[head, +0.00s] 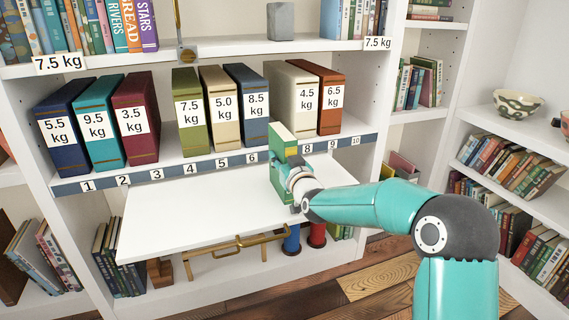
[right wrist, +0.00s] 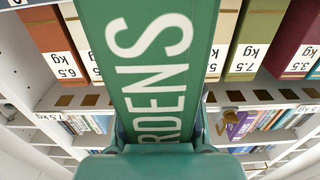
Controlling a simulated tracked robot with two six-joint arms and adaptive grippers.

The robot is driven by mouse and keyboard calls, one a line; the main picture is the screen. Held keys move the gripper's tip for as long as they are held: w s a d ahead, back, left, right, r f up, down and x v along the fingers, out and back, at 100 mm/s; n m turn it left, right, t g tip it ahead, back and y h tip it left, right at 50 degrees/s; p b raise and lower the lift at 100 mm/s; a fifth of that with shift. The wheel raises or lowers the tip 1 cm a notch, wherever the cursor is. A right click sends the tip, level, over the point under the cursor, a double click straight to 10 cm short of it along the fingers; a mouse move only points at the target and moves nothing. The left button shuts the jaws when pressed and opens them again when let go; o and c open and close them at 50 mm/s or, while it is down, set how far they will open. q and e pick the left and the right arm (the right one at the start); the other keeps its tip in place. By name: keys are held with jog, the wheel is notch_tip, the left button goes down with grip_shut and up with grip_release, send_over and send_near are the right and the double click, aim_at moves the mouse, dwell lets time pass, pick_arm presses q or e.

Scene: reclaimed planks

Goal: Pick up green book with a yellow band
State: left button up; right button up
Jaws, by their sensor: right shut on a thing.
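The green book (head: 280,160) stands upright in front of the shelf edge, between the numbers 6 and 8, above the white pull-out board. A pale patch shows near its top, and I cannot tell whether it is a yellow band or pages. In the right wrist view the green book (right wrist: 150,70) fills the middle, with white letters "RDENS" on it. My right gripper (head: 296,180) is shut on the book, and its fingers (right wrist: 160,135) lie on both sides of it. I cannot tell whether the book's foot touches the board. My left gripper is not in view.
Several weight-labelled binders (head: 190,110) stand on the shelf behind, with a gap behind the book. The white board (head: 200,215) is otherwise bare. A brass rack (head: 235,248) sits below it. A patterned bowl (head: 518,104) and more books (head: 510,165) are at right.

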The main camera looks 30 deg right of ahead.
jog(key=shift+r, duration=0.1)
grip_shut()
